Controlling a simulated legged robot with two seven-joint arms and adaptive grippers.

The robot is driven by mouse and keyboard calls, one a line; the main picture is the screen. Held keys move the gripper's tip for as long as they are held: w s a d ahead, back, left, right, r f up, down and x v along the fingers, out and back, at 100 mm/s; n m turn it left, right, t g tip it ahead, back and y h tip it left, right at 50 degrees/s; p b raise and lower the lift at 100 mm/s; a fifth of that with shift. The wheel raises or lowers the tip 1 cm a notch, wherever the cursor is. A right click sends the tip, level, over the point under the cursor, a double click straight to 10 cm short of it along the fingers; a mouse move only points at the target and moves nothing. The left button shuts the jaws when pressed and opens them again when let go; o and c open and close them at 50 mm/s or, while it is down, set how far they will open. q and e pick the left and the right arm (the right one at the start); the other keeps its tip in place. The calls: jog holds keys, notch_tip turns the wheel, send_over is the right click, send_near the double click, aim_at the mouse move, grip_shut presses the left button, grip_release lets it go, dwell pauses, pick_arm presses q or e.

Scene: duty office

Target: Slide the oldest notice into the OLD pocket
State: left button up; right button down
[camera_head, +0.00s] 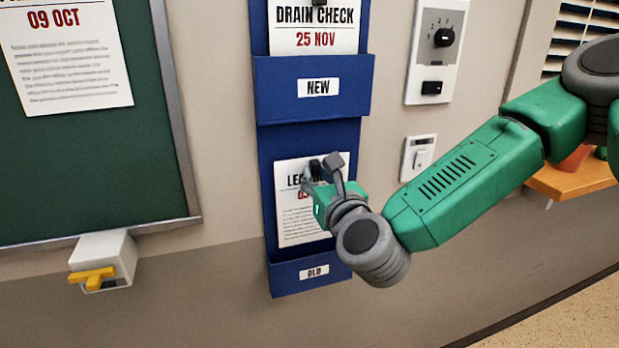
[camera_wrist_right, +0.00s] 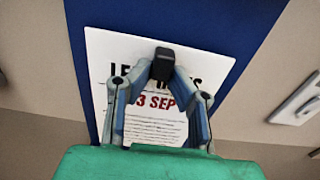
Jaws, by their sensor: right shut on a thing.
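The notice headed "LE…" with a red date ending "3 SEP" (camera_head: 290,225) hangs upright in front of the blue wall rack; it also shows in the wrist view (camera_wrist_right: 108,75). My right gripper (camera_head: 322,168) is shut on the black clip (camera_wrist_right: 162,62) at the notice's top, and its fingers hide part of the heading and date. The OLD pocket (camera_head: 290,280) is at the rack's bottom. The notice's lower edge appears just above the pocket's front rim. A "DRAIN CHECK 25 NOV" notice (camera_head: 315,42) stands in the NEW pocket (camera_head: 275,90) above. My left gripper is out of view.
A green board (camera_head: 90,170) with a "09 OCT" notice (camera_head: 70,75) is at left. Below it is a white box with a yellow handle (camera_head: 92,277). A dial panel (camera_head: 435,60) and a switch (camera_head: 419,155) are right of the rack. An orange shelf (camera_head: 570,182) is at right.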

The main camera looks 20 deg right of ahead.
aim_at(321, 184)
jog(key=shift+a+f+b, duration=0.1)
jog(key=shift+f+b, duration=0.3)
jog(key=shift+f, duration=0.2)
jog(key=shift+d+f+b, duration=0.75)
jog(key=shift+d+b, duration=0.05)
jog(key=shift+d, duration=0.15)
jog(key=shift+f, duration=0.2)
pick_arm(q)
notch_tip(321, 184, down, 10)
jog(key=b, duration=0.7)
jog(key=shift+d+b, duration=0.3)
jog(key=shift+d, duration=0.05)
pick_arm(e)
notch_tip(321, 184, down, 8)
jog(key=shift+a, duration=0.45)
